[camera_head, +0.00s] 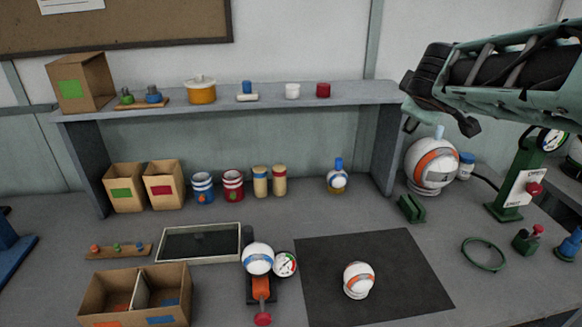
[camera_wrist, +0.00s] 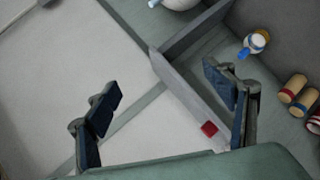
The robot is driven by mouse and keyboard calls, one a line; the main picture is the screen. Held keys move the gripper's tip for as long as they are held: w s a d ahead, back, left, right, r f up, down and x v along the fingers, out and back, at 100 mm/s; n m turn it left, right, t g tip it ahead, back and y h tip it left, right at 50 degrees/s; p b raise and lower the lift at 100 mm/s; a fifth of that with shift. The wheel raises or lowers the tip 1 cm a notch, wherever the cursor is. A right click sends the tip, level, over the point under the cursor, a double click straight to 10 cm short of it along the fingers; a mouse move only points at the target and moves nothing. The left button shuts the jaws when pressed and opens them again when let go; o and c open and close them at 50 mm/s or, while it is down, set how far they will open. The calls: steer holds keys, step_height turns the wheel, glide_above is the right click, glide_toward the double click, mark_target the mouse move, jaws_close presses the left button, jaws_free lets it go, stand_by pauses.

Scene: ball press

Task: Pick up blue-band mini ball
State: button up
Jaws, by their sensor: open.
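A small white ball with a blue band and blue top (camera_head: 338,181) stands on a small tan base under the shelf, near its right end. It also shows in the wrist view (camera_wrist: 259,41) at the upper right. A larger-looking white ball with a blue band (camera_head: 257,257) sits at the front centre beside a dial gauge; I cannot tell its true size. My gripper (camera_head: 438,108) is raised at the upper right, above and apart from both balls. In the wrist view its fingers (camera_wrist: 160,84) are spread wide with nothing between them.
The shelf (camera_head: 352,94) carries cups, a pot and a box; its right upright stands between my gripper and the small ball. Banded cylinders (camera_head: 279,182) stand left of that ball. An orange-band ball (camera_head: 358,279) is on the dark mat (camera_head: 410,285). A big orange-band ball (camera_head: 430,165) stands below my gripper.

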steer(key=w+a+n+t+y+b, duration=0.1)
steer(key=w+a+n+t+b, duration=0.1)
steer(key=w+a+n, duration=0.35)
steer(key=m+g+y+p, duration=0.1)
steer(key=g+y+p, duration=0.3)
steer(key=g+y, duration=0.8)
glide_toward(271, 262)
step_height(271, 262, down, 4)
steer(key=a+t+y, duration=0.1)
steer(key=t+y, duration=0.2)
steer(key=x, duration=0.5)
steer(key=shift+s+a, duration=0.15)
steer(key=shift+s, duration=0.2)
steer(key=shift+r+x, duration=0.15)
steer(key=shift+x, duration=1.25)
steer(key=shift+r+x, duration=0.2)
steer(key=shift+x, duration=1.25)
steer(key=shift+w, duration=0.1)
steer(key=c, duration=1.2)
